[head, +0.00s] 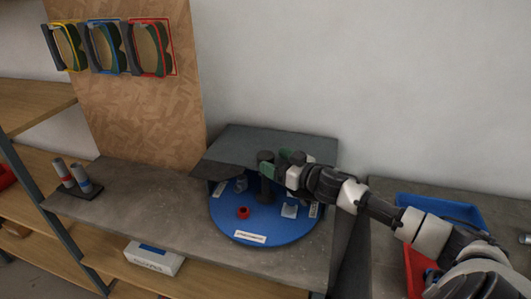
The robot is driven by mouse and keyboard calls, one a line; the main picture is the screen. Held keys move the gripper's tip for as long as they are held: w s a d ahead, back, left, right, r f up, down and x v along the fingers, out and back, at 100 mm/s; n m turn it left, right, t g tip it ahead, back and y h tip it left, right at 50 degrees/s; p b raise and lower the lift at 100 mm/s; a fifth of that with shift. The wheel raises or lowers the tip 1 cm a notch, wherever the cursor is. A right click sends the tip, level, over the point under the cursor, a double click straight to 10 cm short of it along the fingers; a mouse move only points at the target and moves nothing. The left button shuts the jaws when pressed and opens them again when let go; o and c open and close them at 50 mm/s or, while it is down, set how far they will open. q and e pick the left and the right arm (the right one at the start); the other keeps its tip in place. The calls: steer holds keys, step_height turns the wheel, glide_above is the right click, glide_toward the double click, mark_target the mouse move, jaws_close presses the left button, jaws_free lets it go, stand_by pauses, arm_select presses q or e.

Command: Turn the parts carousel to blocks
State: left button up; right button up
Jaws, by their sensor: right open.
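The parts carousel is a round blue turntable (262,228) on the grey worktop, with a dark upright post (266,182) near its middle. A red ring-shaped part (243,212) sits on its front left. Small pale parts stand at the left (241,184) and right (289,209) of the disc. White labels, one at the front edge (250,238), are too small to read. My right gripper (276,165) is open at the upper part of the post; whether it touches the post cannot be told. The arm hides part of the disc's right rear. My left gripper is out of view.
A dark grey cover (265,140) stands over the carousel's rear. A dark stand with two cylinders (78,190) is at the worktop's left. Coloured frames (108,47) hang on the wooden board. Blue (440,208) and red (415,270) bins lie right. The worktop's middle left is clear.

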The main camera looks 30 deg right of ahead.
steer(key=x, duration=0.3)
steer(key=shift+a+r+p, duration=0.1)
steer(key=shift+r+p, duration=0.05)
steer(key=shift+p, duration=0.25)
steer(key=shift+w+a, duration=0.1)
steer(key=shift+w, duration=0.3)
steer(key=c, duration=1.3)
